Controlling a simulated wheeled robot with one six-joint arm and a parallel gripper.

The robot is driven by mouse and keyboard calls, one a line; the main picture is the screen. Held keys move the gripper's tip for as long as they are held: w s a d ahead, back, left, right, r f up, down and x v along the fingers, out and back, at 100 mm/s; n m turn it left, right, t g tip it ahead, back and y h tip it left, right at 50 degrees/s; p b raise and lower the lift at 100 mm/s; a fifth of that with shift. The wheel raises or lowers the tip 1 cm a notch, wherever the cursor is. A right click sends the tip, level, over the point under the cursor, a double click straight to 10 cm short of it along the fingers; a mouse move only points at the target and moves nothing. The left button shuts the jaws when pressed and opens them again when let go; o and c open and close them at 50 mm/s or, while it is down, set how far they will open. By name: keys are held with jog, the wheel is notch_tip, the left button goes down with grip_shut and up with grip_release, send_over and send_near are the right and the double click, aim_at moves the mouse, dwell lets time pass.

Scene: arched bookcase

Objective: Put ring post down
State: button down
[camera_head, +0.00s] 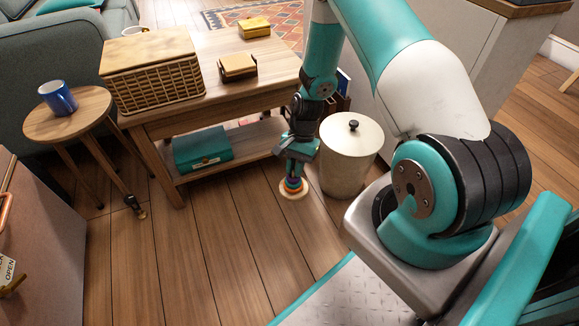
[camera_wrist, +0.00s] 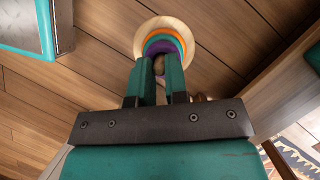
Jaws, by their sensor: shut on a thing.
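The ring post (camera_head: 293,189) is a small stack of coloured rings on a pale round base, below my gripper (camera_head: 297,160) in the head view. In the wrist view the ring post (camera_wrist: 165,38) shows its pale wooden base with orange, teal and purple rings. My gripper (camera_wrist: 160,72) is shut on the top of the ring post, with one finger on each side of it. The post looks upright, close to the wooden floor (camera_head: 225,235). I cannot tell whether its base touches the floor.
A cream lidded bin (camera_head: 350,158) stands just right of the ring post. A wooden table (camera_head: 210,55) with a wicker basket (camera_head: 152,75) and a teal box (camera_head: 202,150) on its lower shelf is at left. A round stool (camera_head: 68,116) holds a blue mug (camera_head: 58,98). Floor in front is clear.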

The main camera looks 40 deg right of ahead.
jog(key=shift+r, duration=0.55)
jog(key=w+a+r+n+g+h+p, duration=0.15)
jog(key=a+r+n+p, duration=0.35)
jog(key=r, duration=0.6)
jog(key=w+a+r+n+g+h+p, duration=0.1)
jog(key=w+a+r+n+h+p, duration=0.15)
jog(key=r+n, duration=0.75)
notch_tip(320, 180, up, 29)
jog(key=s+d+m+p, duration=0.1)
jog(key=s+m+p, duration=0.1)
jog(key=p, duration=3.5)
jog(key=shift+s+r, duration=0.15)
jog(key=shift+s, duration=0.1)
jog(key=shift+d, duration=0.1)
